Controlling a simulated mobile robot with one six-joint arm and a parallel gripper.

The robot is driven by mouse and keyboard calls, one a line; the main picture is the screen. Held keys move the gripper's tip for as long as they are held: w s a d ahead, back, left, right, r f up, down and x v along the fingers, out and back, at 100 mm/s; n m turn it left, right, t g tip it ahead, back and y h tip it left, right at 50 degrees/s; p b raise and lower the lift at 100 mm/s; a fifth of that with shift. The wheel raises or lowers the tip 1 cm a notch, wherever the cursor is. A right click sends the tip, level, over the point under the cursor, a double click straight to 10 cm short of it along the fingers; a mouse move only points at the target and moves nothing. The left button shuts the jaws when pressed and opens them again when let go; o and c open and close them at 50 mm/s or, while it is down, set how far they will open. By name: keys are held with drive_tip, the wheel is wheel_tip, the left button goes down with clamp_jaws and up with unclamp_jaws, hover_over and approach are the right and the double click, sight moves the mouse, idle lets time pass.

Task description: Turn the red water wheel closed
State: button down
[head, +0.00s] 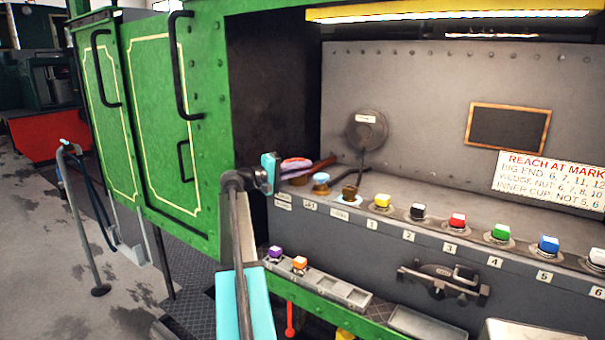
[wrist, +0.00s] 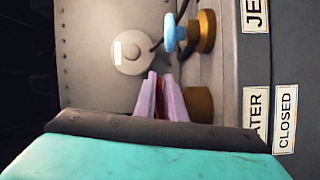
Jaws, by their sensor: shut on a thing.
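My gripper (head: 292,164) is at the left end of the grey bench panel in the head view. In the wrist view, the pale lavender fingers of my gripper (wrist: 159,82) are closed with a narrow strip of the red water wheel (wrist: 160,100) between them. The fingers hide most of the wheel, so its turn angle cannot be told. A brass base (wrist: 200,104) shows beside the fingers, next to a label reading "CLOSED" (wrist: 286,119) and a partly covered one ending in "ATER".
A light blue wheel (head: 320,180) on a brass base stands just right of my gripper. A brass cup (head: 349,191) and several coloured knobs, starting with a yellow one (head: 382,202), continue rightward. A green cabinet wall (head: 200,120) is close on the left.

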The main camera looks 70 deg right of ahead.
drive_tip(key=shift+r, duration=0.1)
drive_tip(key=c, duration=1.8)
unclamp_jaws()
drive_tip(key=shift+c, duration=0.2)
drive_tip(key=shift+a, duration=0.1)
drive_tip(key=b+v, duration=0.3)
drive_tip(key=v, duration=1)
drive_tip(key=shift+w+a, duration=0.2)
drive_tip(key=shift+w, duration=0.15)
